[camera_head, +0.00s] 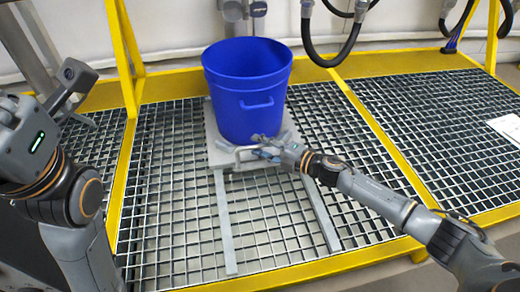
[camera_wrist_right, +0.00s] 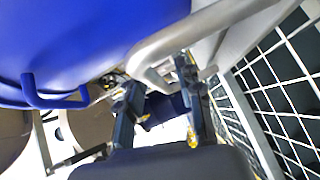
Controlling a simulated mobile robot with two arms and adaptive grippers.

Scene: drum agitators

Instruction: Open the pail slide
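The blue pail (camera_head: 246,90) stands upright on the grey pail slide (camera_head: 218,158), a flat plate on two rails over the grating. A metal bar handle (camera_head: 238,154) is at the slide's front edge. My right gripper (camera_head: 262,148) is at this handle, low in front of the pail. In the right wrist view the gripper's fingers (camera_wrist_right: 160,105) are apart, with the bent end of the handle (camera_wrist_right: 152,62) close to them and partly between them. Contact is unclear. My left gripper (camera_head: 22,125) is at the far left, away from the slide; its fingertips cannot be made out.
Two rails (camera_head: 224,225) run from the slide toward the front, with clear grating between them. Yellow frame bars (camera_head: 385,140) border the grating. Black hoses (camera_head: 345,50) hang behind the pail. A white label sheet (camera_head: 506,127) lies at the far right.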

